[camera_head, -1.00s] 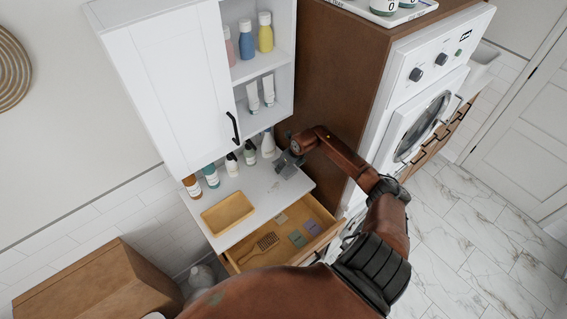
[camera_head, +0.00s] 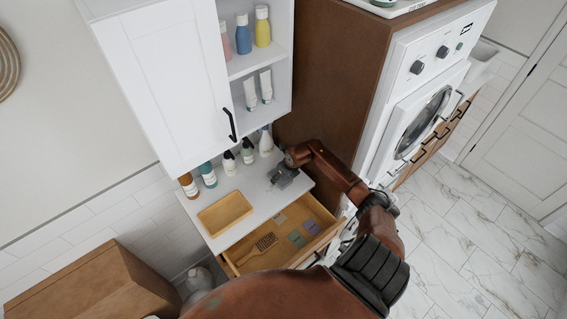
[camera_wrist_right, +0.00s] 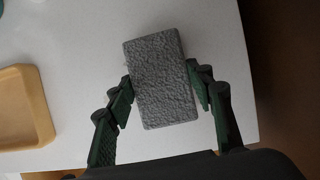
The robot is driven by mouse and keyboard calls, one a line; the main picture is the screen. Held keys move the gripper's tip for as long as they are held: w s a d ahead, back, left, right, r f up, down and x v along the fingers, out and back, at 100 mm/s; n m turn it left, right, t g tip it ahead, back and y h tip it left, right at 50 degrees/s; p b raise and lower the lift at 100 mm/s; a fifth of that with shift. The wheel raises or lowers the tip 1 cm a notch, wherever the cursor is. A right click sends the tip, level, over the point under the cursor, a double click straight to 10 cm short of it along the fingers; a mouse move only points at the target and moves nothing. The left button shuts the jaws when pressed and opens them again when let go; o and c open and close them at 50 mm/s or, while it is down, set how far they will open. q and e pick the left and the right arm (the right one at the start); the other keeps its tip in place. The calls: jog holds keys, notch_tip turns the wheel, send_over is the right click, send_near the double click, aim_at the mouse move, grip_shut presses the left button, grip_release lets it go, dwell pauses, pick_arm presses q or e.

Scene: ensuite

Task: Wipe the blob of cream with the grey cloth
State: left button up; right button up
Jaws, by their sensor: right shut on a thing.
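The grey cloth (camera_wrist_right: 161,79) looks like a thick, rough rectangular block in the right wrist view. My right gripper (camera_wrist_right: 162,84) is shut on it, with one finger at each long side. The cloth is at or just above the white countertop (camera_wrist_right: 82,30); I cannot tell whether it touches. In the head view my right gripper (camera_head: 284,177) is over the right end of the countertop, near its front edge. I cannot make out the blob of cream in either view; the cloth or gripper may hide it. My left gripper is not in view.
A yellow tray (camera_head: 224,213) stands left on the countertop, with several bottles (camera_head: 229,163) along the back. An open drawer (camera_head: 317,213) below holds a brush (camera_head: 262,245) and small flat items. A white wall cabinet (camera_head: 165,85) hangs above; a brown side panel (camera_head: 325,80) stands right.

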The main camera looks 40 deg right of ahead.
aim_at(265, 188)
jog(key=shift+w+a+p, duration=0.2)
jog(key=shift+a+p, duration=0.85)
jog(key=shift+a, duration=1.2)
jog(key=shift+w+a+p, duration=0.15)
jog(key=shift+a+p, duration=0.9)
jog(key=shift+a, duration=1.2)
jog(key=shift+d+f+b, duration=0.15)
jog(key=shift+d+b, duration=0.15)
jog(key=shift+d, duration=0.15)
jog(key=shift+s+d+b, duration=0.15)
jog(key=shift+d+b, duration=0.25)
jog(key=shift+d, duration=0.6)
jog(key=shift+s+d+b, duration=0.2)
jog(key=shift+d+b, duration=0.95)
jog(key=shift+d, duration=0.9)
jog(key=shift+s+d+b, duration=0.15)
jog(key=shift+d+b, duration=0.95)
jog(key=shift+d, duration=0.95)
jog(key=shift+a+r+p, duration=0.15)
jog(key=shift+r+p, duration=2.3)
jog(key=shift+r, duration=1.8)
jog(key=shift+a, duration=0.1)
